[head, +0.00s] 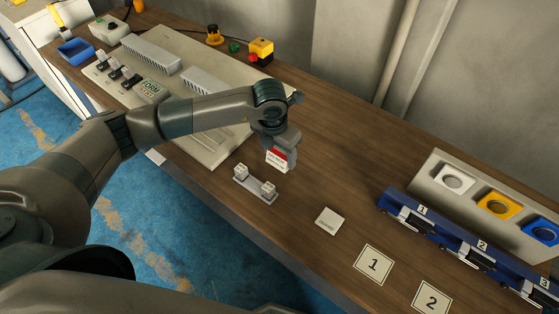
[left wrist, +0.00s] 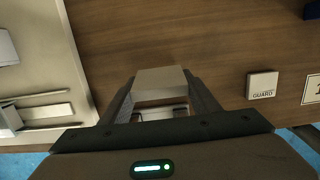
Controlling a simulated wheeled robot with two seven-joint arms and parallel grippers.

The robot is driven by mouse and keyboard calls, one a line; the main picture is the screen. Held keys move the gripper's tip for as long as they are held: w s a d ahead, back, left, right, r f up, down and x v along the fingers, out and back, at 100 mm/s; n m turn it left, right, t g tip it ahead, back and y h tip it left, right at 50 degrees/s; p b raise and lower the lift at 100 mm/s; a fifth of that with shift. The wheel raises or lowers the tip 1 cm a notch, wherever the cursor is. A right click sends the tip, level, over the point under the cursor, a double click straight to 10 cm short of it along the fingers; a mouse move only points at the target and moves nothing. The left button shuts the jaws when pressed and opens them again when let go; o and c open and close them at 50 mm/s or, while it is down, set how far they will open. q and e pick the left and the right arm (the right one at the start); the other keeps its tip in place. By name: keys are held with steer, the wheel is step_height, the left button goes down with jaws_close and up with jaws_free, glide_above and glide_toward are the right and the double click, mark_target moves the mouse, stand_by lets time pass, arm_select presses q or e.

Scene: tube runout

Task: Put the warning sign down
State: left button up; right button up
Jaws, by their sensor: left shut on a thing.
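The warning sign (head: 277,157) is a small white plate with a red top band. My left gripper (head: 281,164) is shut on it and holds it upright over the wooden bench, just beyond a metal holder. In the left wrist view the sign's pale top edge (left wrist: 160,82) lies between the two fingers. Its lower part is hidden there, and I cannot tell whether it touches the bench. My right gripper is not in view.
The metal holder (head: 255,186) with two clips stands close by. A white square marked GUARD (left wrist: 263,85) lies right of it, also in the head view (head: 330,221). Numbered cards (head: 374,265) and a blue rack (head: 455,241) are further right. A panel (head: 196,128) lies left.

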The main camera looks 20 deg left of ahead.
mark_target(279, 162)
arm_select(q)
step_height(279, 162, down, 3)
steer(key=shift+r+p, duration=0.2)
steer(key=shift+p, duration=0.7)
steer(key=shift+f, duration=0.65)
steer(key=shift+f, duration=0.2)
steer(key=o, duration=1)
steer(key=shift+o, duration=0.2)
steer(key=shift+r, duration=0.2)
